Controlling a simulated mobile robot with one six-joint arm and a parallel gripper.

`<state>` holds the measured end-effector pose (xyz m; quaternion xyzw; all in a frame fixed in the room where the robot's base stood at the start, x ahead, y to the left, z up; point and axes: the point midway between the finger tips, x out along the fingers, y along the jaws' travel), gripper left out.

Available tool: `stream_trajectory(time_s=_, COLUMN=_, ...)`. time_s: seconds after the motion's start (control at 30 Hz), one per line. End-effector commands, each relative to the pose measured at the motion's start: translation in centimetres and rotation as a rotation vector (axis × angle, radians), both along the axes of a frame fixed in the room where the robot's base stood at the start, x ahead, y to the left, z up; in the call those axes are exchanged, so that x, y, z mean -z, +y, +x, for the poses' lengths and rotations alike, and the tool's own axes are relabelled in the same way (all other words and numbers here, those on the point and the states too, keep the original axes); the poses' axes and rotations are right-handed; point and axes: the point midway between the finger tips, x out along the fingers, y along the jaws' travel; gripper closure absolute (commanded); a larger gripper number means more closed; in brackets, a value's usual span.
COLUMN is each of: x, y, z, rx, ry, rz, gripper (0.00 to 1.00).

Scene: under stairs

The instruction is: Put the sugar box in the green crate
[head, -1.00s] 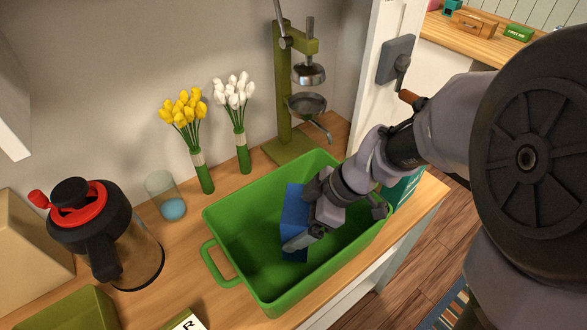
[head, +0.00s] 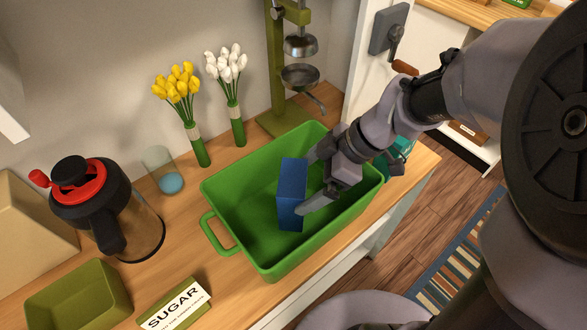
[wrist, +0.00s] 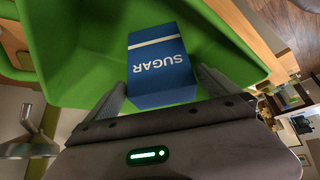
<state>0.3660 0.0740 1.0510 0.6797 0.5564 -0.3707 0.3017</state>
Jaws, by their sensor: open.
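The sugar box (head: 291,193) is blue and stands inside the green crate (head: 233,268), near its middle. In the wrist view, the box (wrist: 158,75) shows its white band and SUGAR lettering, with green crate walls (wrist: 70,80) around it. My gripper (head: 308,183) reaches into the crate from the right and is open. Its fingers lie on either side of the box's near end, and I see no clear grip on it. The box's underside is hidden, so I cannot tell how it meets the crate floor.
A SUGAR sign (head: 175,306) and an olive tray (head: 75,300) are at the front left. A red-lidded jug (head: 105,215), a glass (head: 163,170), yellow flowers (head: 180,85) and white flowers (head: 228,68) stand left and behind. A green press (head: 281,70) stands behind the crate.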

Motion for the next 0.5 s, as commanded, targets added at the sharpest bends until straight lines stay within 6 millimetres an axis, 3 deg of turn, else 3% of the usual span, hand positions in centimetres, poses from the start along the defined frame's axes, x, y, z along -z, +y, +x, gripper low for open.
stream_trajectory(time_s=0.03, x=-1.7, y=-0.8, z=0.0, rx=0.004, ry=-0.004, rz=-0.001, gripper=0.0)
stream_trajectory(time_s=0.1, x=-3.1, y=-1.7, z=-0.3, rx=0.002, ry=-0.002, rz=0.0, gripper=0.0)
stream_trajectory(time_s=0.33, x=-5.4, y=-3.0, z=-1.0, rx=0.038, ry=0.016, rz=-0.01, gripper=0.0)
stream_trajectory(time_s=0.43, x=-6.9, y=-2.7, z=-2.8, rx=0.251, ry=0.097, rz=-0.052, gripper=0.0)
stream_trajectory(time_s=0.5, x=-8.3, y=-2.5, z=-4.8, rx=0.512, ry=0.165, rz=-0.075, gripper=0.0)
